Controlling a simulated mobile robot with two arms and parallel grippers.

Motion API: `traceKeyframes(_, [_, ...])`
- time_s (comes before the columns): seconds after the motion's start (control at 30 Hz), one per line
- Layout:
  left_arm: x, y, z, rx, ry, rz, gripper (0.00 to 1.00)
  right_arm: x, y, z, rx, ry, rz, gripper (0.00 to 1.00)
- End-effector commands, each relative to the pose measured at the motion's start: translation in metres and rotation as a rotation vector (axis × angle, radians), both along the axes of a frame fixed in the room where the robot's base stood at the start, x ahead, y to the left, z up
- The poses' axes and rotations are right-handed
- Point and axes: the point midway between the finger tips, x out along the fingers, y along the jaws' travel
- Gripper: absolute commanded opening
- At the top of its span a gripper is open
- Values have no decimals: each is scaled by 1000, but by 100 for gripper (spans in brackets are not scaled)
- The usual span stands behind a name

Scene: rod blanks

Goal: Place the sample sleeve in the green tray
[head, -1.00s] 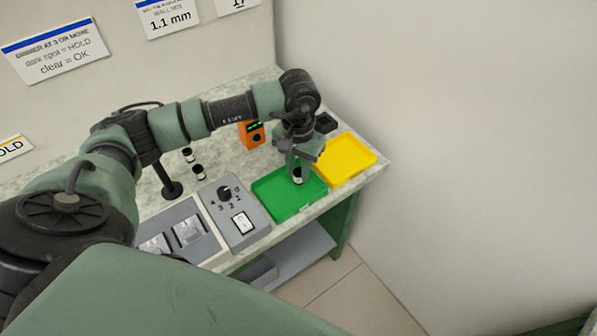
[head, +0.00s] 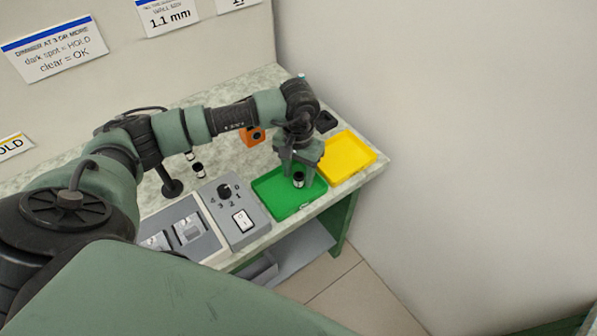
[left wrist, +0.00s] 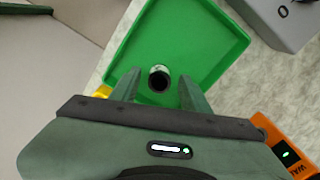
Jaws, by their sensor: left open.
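The sample sleeve (head: 299,180), a small dark cylinder with a white band, is at the green tray (head: 272,190), over its floor towards the right side. It appears upright. In the left wrist view the sleeve (left wrist: 159,78) shows end-on against the green tray (left wrist: 205,38), between the two fingers, with green visible on both sides of it. My left gripper (head: 299,172) is open around the sleeve, low over the tray; it also shows in the left wrist view (left wrist: 159,80). My right gripper is not in view.
A yellow tray (head: 345,158) adjoins on the right. An orange device (head: 252,137) stands behind the green tray. A grey dial-and-switch box (head: 233,213) is to its left. More small dark-and-white cylinders (head: 198,169) stand on the bench further left. A wall bounds the right.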

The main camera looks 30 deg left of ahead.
Motion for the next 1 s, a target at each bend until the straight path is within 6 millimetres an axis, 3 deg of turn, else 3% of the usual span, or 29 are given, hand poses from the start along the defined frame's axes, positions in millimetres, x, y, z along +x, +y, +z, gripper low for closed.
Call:
traceKeyframes(0.03, [0,0,5,0,0,0,46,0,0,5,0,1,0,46])
traceKeyframes(0.17, [2,1,19,0,-5,-1,46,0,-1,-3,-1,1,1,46])
traceKeyframes(0.6, [1,0,106,-1,-4,0,46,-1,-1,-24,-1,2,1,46])
traceKeyframes(0.8, [0,0,122,-1,-1,0,46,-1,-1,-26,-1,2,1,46])
traceKeyframes(1.0, [0,0,123,0,0,0,46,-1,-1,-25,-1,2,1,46])
